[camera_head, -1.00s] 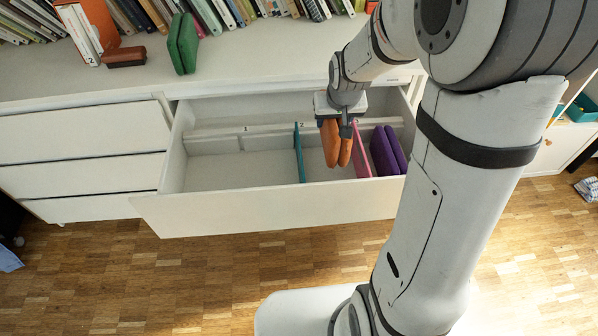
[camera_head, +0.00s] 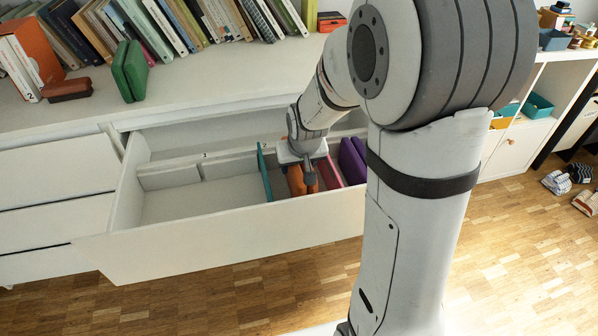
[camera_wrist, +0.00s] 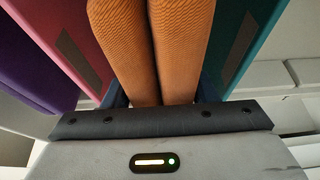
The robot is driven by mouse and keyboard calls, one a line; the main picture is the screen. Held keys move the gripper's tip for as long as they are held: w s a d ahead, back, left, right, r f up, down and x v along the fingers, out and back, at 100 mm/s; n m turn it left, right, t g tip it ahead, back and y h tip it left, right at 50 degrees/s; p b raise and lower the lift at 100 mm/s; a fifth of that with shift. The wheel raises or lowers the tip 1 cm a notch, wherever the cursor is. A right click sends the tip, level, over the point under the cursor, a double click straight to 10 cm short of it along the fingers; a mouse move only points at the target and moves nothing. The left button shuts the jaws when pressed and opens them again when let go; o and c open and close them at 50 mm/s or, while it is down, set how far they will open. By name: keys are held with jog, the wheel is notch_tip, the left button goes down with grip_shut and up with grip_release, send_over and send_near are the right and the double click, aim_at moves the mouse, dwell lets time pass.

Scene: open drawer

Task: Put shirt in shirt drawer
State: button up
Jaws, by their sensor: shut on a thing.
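An orange folded shirt (camera_head: 295,181) is in my gripper (camera_head: 303,184), low inside the open drawer (camera_head: 220,232). The shirt also shows in the wrist view (camera_wrist: 152,50) as two upright orange folds between the fingers. My gripper is shut on it. The shirt is between a teal divider (camera_head: 264,172) on the left and a pink divider (camera_head: 331,172) on the right. Whether the shirt touches the drawer floor is hidden. A purple folded item (camera_head: 352,160) stands to the right of the pink divider; it shows on the left in the wrist view (camera_wrist: 30,60).
A green folded item (camera_head: 129,71), a brown block (camera_head: 67,90) and a row of books (camera_head: 180,25) stand on the dresser top. Closed drawers (camera_head: 45,187) lie to the left. The drawer's left part (camera_head: 205,198) is empty.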

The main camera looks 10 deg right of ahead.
jog(key=shift+f, duration=0.7)
jog(key=shift+f+b, duration=0.45)
jog(key=shift+f, duration=0.1)
jog(key=shift+f, duration=0.1)
jog(key=o, duration=1)
jog(key=shift+o, duration=0.2)
